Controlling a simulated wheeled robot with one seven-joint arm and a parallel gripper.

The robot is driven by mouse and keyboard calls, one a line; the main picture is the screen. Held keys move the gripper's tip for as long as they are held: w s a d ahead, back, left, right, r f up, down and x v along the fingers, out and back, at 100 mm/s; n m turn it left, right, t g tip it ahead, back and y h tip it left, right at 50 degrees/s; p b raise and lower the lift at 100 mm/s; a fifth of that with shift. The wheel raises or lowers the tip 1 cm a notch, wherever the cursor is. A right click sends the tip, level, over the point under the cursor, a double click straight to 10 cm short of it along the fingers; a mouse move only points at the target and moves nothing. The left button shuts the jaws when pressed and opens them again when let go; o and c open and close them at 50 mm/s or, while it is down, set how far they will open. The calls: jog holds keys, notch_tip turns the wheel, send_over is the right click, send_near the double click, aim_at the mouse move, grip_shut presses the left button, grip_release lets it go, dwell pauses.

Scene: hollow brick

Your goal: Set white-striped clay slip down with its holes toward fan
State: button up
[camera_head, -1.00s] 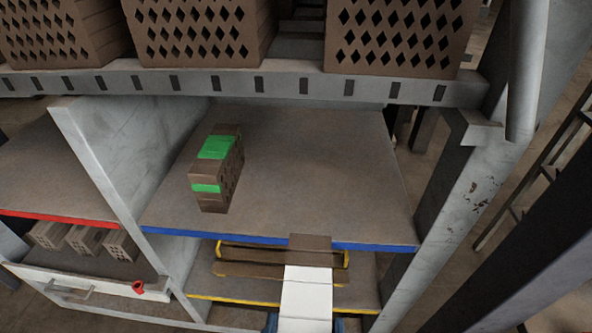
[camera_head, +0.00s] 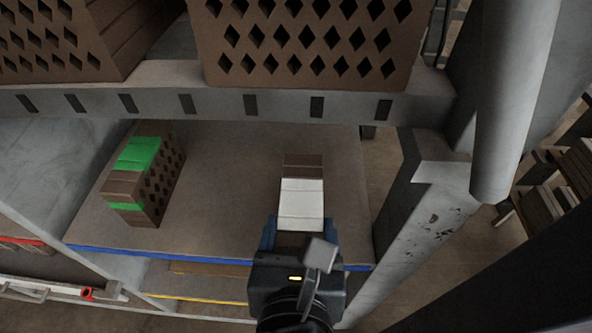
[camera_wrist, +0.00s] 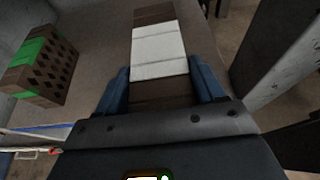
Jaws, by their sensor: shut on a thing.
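The white-striped clay slip (camera_head: 301,198) is a long brown block with a broad white band. My gripper (camera_head: 298,238) is shut on its near end, and the slip points away over the blue-edged shelf. In the wrist view the slip (camera_wrist: 159,50) lies between the two blue fingers of my gripper (camera_wrist: 160,88). Its holes are not visible, and I cannot tell whether it touches the shelf. No fan is recognisable in these views.
A green-striped hollow brick (camera_head: 146,178) stands on the left of the shelf (camera_head: 230,180), holes facing right. Large bricks (camera_head: 305,45) sit on the beam above. A grey post (camera_head: 430,215) bounds the right side. The shelf between brick and slip is clear.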

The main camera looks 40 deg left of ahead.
aim_at(303, 166)
jog(key=w+a, duration=0.2)
jog(key=w, duration=0.1)
jog(key=w+a+p, duration=0.1)
jog(key=w+a, duration=0.1)
jog(key=w, duration=0.1)
jog(key=w+a, duration=0.2)
jog(key=w, duration=0.1)
jog(key=shift+w+r, duration=0.15)
jog(key=shift+w, duration=0.25)
jog(key=shift+a+f+p, duration=0.1)
jog(key=shift+f+p, duration=0.25)
jog(key=shift+f, duration=1.45)
jog(key=o, duration=1.2)
jog(key=shift+f, duration=0.15)
jog(key=shift+c, duration=0.2)
jog(key=v, duration=1.2)
jog(key=shift+b, duration=0.4)
